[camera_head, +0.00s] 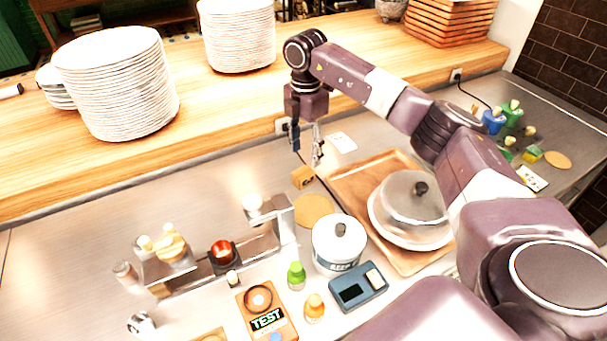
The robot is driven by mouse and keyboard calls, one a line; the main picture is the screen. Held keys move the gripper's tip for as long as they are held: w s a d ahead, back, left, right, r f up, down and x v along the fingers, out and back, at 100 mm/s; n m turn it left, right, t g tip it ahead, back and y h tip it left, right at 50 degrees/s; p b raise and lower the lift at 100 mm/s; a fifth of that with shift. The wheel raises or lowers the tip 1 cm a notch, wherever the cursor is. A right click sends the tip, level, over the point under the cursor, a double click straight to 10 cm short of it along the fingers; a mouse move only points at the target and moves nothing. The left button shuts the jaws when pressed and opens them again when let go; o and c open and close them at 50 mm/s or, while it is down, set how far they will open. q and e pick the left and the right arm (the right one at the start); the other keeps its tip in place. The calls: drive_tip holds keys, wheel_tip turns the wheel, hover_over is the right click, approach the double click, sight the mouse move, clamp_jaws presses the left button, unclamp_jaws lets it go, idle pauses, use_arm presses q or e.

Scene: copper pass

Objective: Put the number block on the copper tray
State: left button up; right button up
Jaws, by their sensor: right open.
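A small tan block (303,177), which looks like the number block, sits on the steel counter just left of the copper tray; no number on it is legible. The copper tray (352,182) is a brown rectangle at the middle right. A lidded pot on a white plate (408,208) stands on it, and its far left part is bare. My right gripper (307,158) points down with its fingers apart, empty, just above the block in the picture. I cannot tell the exact height gap. My left gripper is not in view.
A white canister (338,244), a round cork mat (313,210) and a scale (359,288) lie near the tray's left side. A rack with jars (222,252) stands front left. Plate stacks (115,85) stand on the wooden shelf behind. The counter's left part is clear.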

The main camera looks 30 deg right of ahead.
sight(307, 170)
wheel_tip(307, 170, down, 2)
drive_tip(key=shift+d+f+p, duration=0.1)
drive_tip(key=shift+p, duration=0.3)
wheel_tip(307, 170, down, 4)
drive_tip(key=shift+s+d+f+p, duration=0.1)
drive_tip(key=shift+f+p, duration=0.15)
drive_tip(key=shift+p, duration=0.85)
drive_tip(key=shift+f, duration=0.5)
clamp_jaws()
wheel_tip(307, 170, up, 20)
drive_tip(key=b, duration=0.4)
